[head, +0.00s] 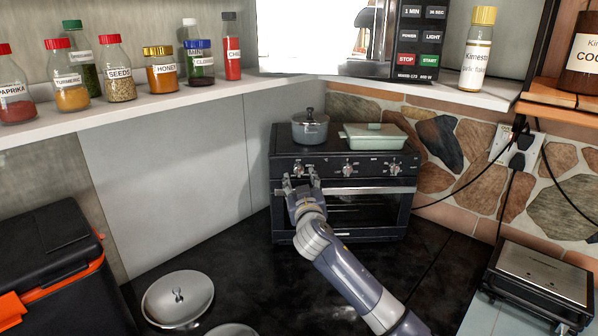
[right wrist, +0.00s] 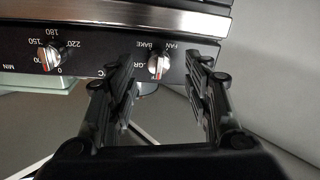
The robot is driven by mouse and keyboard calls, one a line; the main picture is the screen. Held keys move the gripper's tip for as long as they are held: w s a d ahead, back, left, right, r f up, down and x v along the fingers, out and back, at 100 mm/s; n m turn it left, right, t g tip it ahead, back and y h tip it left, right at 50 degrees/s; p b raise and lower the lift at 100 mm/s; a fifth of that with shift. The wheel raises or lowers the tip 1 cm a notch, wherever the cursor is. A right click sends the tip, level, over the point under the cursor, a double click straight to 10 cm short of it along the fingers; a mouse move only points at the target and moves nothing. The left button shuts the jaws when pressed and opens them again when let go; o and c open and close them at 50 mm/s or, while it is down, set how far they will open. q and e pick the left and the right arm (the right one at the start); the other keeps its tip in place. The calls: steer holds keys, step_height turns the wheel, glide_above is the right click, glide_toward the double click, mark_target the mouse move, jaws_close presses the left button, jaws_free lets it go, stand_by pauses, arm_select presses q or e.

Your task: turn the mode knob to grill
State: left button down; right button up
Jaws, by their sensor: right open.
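The mode knob (head: 298,169) is the leftmost silver knob on the black toaster oven (head: 345,226). The right wrist view is upside down and shows the mode knob (right wrist: 158,66) with FAN, BAKE and a partly hidden GR label around it. A red mark shows on it; its exact setting is hard to tell. My right gripper (head: 301,182) is open in front of the knob. In the right wrist view its fingers (right wrist: 160,72) stand on either side of the knob, with gaps visible. My left gripper is not in view.
The temperature knob (head: 347,170) and another knob (head: 394,169) sit further right on the panel. A pot (head: 310,130) and a green lidded dish (head: 374,137) stand on the oven. The oven handle (head: 372,190) runs below the panel. A shelf with jars is above left.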

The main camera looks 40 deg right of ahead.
mark_target(300, 174)
steer(key=x, duration=0.3)
steer(key=shift+s+r+p, duration=0.1)
steer(key=shift+r+p, duration=0.1)
steer(key=shift+p, duration=0.2)
steer(key=shift+w+d+f, duration=0.15)
steer(key=shift+w+d, duration=0.15)
steer(key=shift+w, duration=0.25)
steer(key=shift+s, duration=0.1)
steer(key=shift+c, duration=0.2)
steer(key=c, duration=1)
